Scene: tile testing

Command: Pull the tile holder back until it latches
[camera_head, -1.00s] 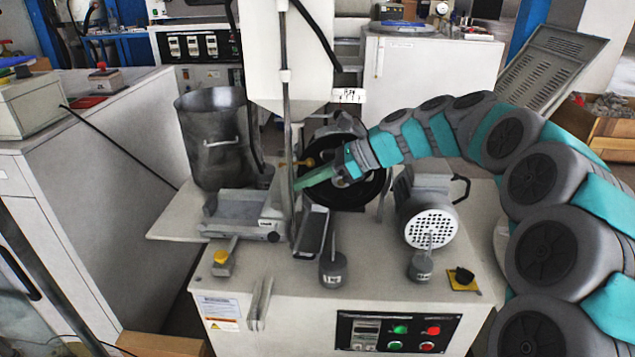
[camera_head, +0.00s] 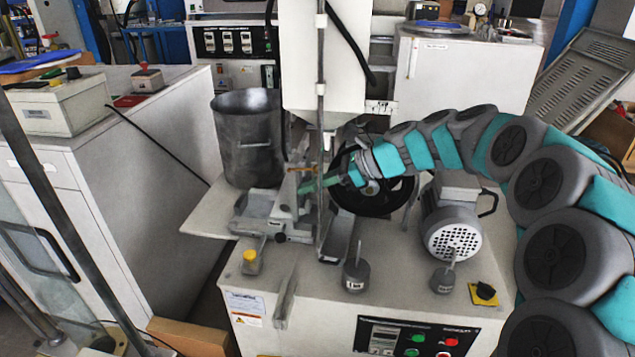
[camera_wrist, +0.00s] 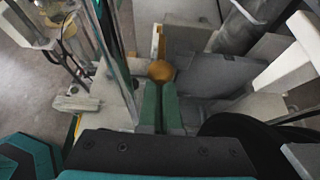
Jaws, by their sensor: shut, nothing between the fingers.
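The tile holder seems to be the grey upright assembly (camera_head: 287,193) with a brass knob, left of the black wheel on the test machine; its outline is hard to make out. The brass knob (camera_wrist: 160,70) shows clearly in the wrist view, on a grey part. My gripper (camera_head: 304,190) reaches in from the right, past the front of the wheel. Its green fingers (camera_wrist: 159,88) are together and empty, with the tips just short of the knob in the wrist view. I cannot tell whether they touch the holder. The latch cannot be made out.
The black wheel (camera_head: 377,183) is close beside my gripper. A thin upright rod (camera_head: 321,100) and a white housing (camera_head: 343,55) stand close by. A metal hopper (camera_head: 247,142) is at the left, a motor (camera_head: 453,225) at the right. Weights (camera_head: 355,275) stand at the front.

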